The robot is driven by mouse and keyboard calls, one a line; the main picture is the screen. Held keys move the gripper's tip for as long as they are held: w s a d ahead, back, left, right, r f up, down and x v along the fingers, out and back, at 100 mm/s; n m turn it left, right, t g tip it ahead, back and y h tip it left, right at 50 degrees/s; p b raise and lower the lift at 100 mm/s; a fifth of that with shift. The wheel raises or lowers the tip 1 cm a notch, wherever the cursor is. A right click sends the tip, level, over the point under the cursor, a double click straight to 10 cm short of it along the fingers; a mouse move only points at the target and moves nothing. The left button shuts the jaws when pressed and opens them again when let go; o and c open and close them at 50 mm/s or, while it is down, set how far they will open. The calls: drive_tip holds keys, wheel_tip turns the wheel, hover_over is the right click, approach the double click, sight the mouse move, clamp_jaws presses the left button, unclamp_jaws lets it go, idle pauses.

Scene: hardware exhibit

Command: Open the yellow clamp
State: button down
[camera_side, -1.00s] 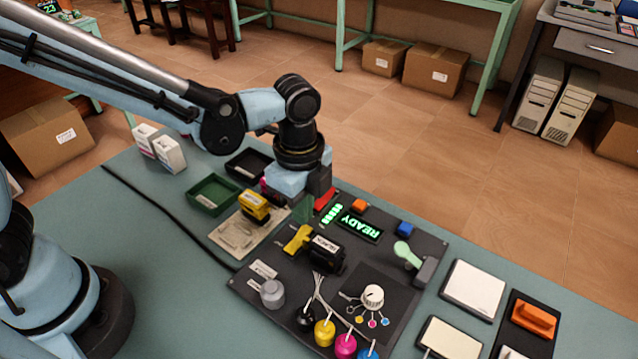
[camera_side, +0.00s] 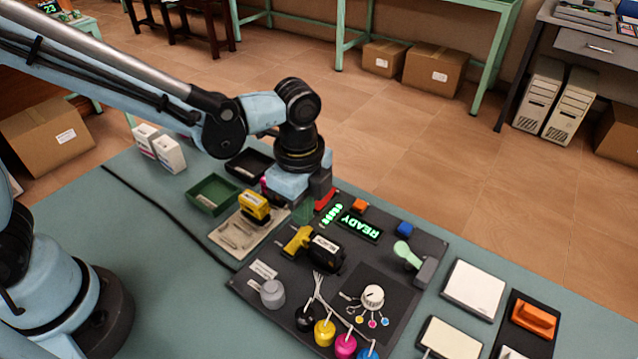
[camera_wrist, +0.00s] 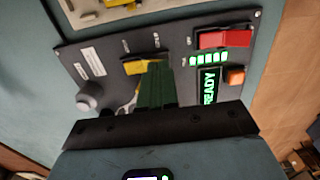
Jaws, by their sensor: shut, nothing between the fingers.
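The yellow clamp (camera_side: 297,240) is a short yellow lever at the left end of a black labelled cylinder (camera_side: 328,254) on the dark panel. In the wrist view the yellow clamp (camera_wrist: 143,66) shows just beyond my fingertips, partly hidden by them. My gripper (camera_side: 303,214) points down just behind the clamp in the side view. Its green fingers (camera_wrist: 157,68) are shut together with nothing between them. I cannot tell whether the fingertips touch the clamp.
A lit READY display (camera_side: 360,226), a red part (camera_side: 325,199) and an orange button (camera_side: 359,205) are close to my gripper. A yellow-and-black block (camera_side: 254,207) sits on a beige tray (camera_side: 238,238). A grey knob (camera_side: 272,294) and several coloured pots stand at the panel's front.

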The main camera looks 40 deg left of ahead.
drive_tip(key=shift+f, duration=0.85)
idle(0.3)
drive_tip(key=shift+r, duration=3.5)
drive_tip(key=s+a+r+n+t, duration=0.2)
drive_tip(key=a+n+t, duration=0.1)
drive_tip(key=a+n, duration=0.5)
drive_tip(key=s+a+r+n+t, duration=0.2)
drive_tip(key=a+n+t, duration=0.2)
drive_tip(key=a+n, duration=0.4)
drive_tip(key=shift+s+a+r+n, duration=0.2)
drive_tip(key=shift+a+n, duration=0.1)
drive_tip(key=shift+n, duration=0.7)
